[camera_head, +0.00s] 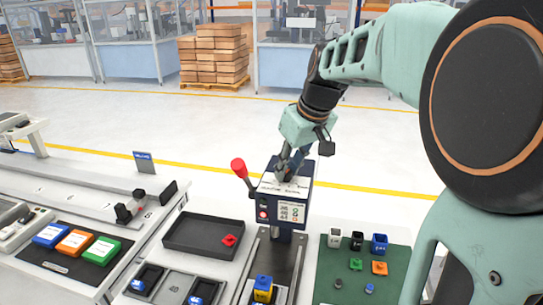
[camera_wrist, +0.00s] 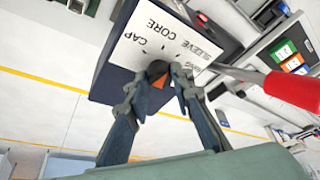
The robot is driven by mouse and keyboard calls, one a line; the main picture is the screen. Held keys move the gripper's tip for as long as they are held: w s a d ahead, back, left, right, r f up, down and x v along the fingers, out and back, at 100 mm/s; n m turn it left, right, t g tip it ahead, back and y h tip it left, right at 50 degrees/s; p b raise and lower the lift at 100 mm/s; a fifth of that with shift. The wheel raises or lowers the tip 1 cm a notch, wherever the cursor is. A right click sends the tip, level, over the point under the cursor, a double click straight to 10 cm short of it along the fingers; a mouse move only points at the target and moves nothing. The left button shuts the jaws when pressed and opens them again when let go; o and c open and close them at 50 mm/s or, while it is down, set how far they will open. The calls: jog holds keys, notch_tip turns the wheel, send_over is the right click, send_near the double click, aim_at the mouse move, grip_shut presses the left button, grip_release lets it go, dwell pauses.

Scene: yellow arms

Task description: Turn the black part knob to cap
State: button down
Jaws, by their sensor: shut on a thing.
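A dark blue machine box (camera_head: 297,201) stands in the middle of the head view. Its white top plate (camera_wrist: 150,37) carries the printed words CAP, CORE, SLEEVE and a partly hidden word in the wrist view. The black part knob (camera_wrist: 156,68) sits on this plate, with an orange mark beside it. My gripper (camera_wrist: 168,74) reaches down to the plate with its fingertips shut on the knob. It also shows in the head view (camera_head: 287,172). The fingers hide much of the knob, and I cannot tell which label it points to.
A red-ended lever (camera_head: 239,168) rises at the box's left; its red end (camera_wrist: 295,91) is close in the wrist view. A dark tray (camera_head: 190,250) with a red part lies left. A green mat (camera_head: 340,270) with several small parts lies right.

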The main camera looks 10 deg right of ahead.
jog(key=n+y, duration=0.1)
jog(key=n, duration=0.2)
jog(key=n+g+y+p, duration=0.1)
jog(key=n, duration=0.2)
jog(key=shift+w+d+n+g, duration=0.1)
jog(key=shift+w+n+g, duration=0.05)
jog(key=shift+n+g, duration=0.15)
jog(key=n, duration=0.2)
jog(key=n+g+p, duration=0.1)
jog(key=n, duration=0.1)
jog(key=shift+w+r+g+y, duration=0.1)
jog(key=shift+w+g+y, duration=0.05)
jog(key=shift+g+y, duration=0.2)
jog(key=shift+n+g+p, duration=0.35)
jog(key=shift+n+p, duration=0.2)
jog(key=shift+n, duration=0.55)
jog(key=c, duration=1.7)
grip_release()
jog(key=v, duration=1.2)
